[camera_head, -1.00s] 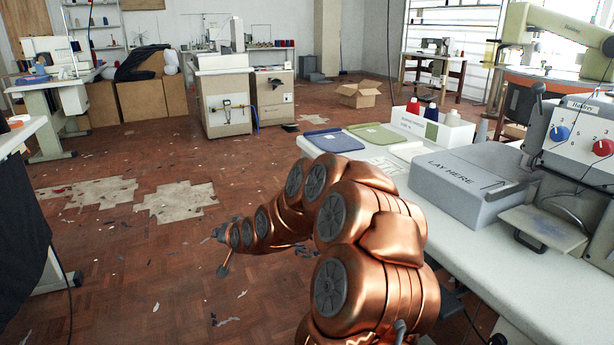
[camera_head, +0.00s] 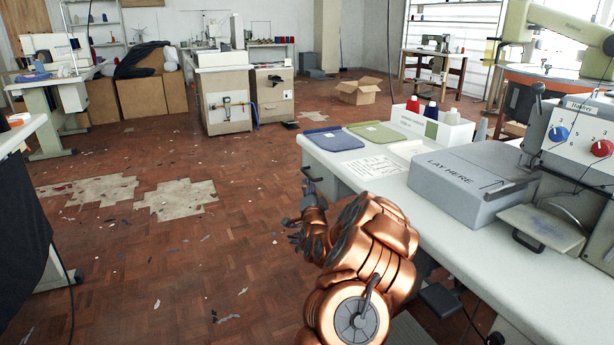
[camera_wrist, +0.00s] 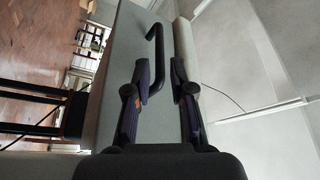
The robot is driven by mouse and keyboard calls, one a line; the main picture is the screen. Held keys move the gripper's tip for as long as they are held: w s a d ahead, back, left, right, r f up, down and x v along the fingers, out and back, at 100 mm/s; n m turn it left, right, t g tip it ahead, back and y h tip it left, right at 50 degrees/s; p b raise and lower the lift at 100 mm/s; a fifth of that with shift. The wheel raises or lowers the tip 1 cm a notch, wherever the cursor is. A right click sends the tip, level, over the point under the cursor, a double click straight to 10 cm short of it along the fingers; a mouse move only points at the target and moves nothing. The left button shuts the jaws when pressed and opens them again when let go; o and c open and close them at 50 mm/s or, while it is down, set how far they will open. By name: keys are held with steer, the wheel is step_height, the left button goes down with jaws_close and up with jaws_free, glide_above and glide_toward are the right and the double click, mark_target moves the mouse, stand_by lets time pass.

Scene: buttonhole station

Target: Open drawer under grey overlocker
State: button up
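In the wrist view, a grey drawer-like front (camera_wrist: 110,95) runs up the picture with a dark bar handle (camera_wrist: 156,58) on it. My gripper (camera_wrist: 160,70) is open. Its two dark fingers point toward the handle, whose lower end lies near the left fingertip; I cannot tell whether they touch.
A grey box marked LAY HERE (camera_head: 470,180), a blue tray (camera_head: 333,139), a green tray (camera_head: 376,132) and a white bin with thread spools (camera_head: 433,125) are on the table. The floor (camera_head: 170,255) left of my arm is mostly clear.

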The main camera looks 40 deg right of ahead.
mark_target(307, 174)
steer(key=shift+b+x, duration=0.8)
steer(key=shift+x, duration=2.6)
steer(key=shift+f, duration=0.1)
jaws_close()
